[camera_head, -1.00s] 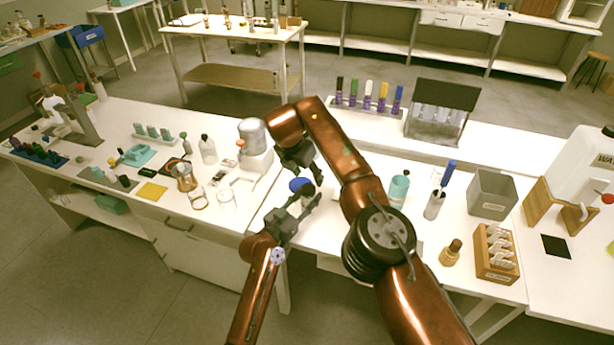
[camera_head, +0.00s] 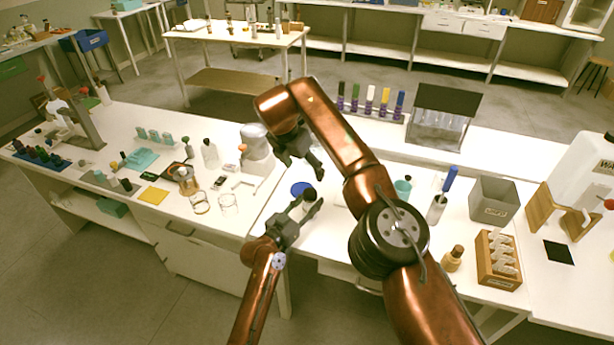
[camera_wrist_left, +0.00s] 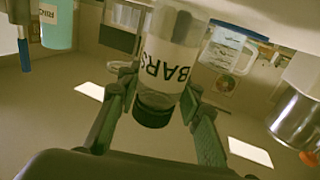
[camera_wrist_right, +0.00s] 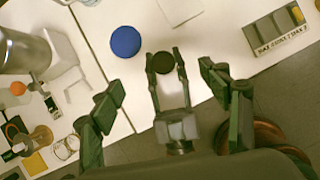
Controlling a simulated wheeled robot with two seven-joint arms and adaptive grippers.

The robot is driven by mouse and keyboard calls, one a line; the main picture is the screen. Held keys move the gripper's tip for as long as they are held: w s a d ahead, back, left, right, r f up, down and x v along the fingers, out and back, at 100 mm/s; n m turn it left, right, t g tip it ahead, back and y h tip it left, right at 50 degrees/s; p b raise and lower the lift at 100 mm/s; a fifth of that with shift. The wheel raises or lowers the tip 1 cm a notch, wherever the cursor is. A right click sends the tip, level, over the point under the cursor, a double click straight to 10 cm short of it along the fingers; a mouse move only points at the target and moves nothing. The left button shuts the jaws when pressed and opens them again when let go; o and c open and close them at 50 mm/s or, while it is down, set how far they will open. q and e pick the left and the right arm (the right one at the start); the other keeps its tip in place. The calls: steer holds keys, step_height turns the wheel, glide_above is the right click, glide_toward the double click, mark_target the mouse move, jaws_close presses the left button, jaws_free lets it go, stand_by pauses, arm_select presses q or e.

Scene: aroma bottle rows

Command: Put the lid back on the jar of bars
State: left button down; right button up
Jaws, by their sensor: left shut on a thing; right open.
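The jar of bars (camera_wrist_left: 170,62) is clear with a white BARS label; the left wrist view shows it upside down. My left gripper (camera_head: 306,206) is shut on the jar, near its neck. The dark round lid (camera_head: 309,194) sits on the jar's mouth with no gap that I can see; it also shows in the left wrist view (camera_wrist_left: 153,110). Seen from above, the lid (camera_wrist_right: 160,63) lies between the left gripper's fingers. My right gripper (camera_head: 304,166) is open and empty above the jar, its fingers spread apart from the lid.
A blue disc (camera_wrist_right: 126,41) lies on the table beside the jar. A teal bottle (camera_head: 402,188), a grey bin (camera_head: 493,200) and a wooden rack (camera_head: 497,262) stand to the right. My right arm crosses above the table.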

steer(key=shift+v, duration=2.25)
arm_select(q)
steer(key=c, duration=1.3)
jaws_free()
steer(key=shift+o, duration=0.2)
steer(key=v, duration=1.2)
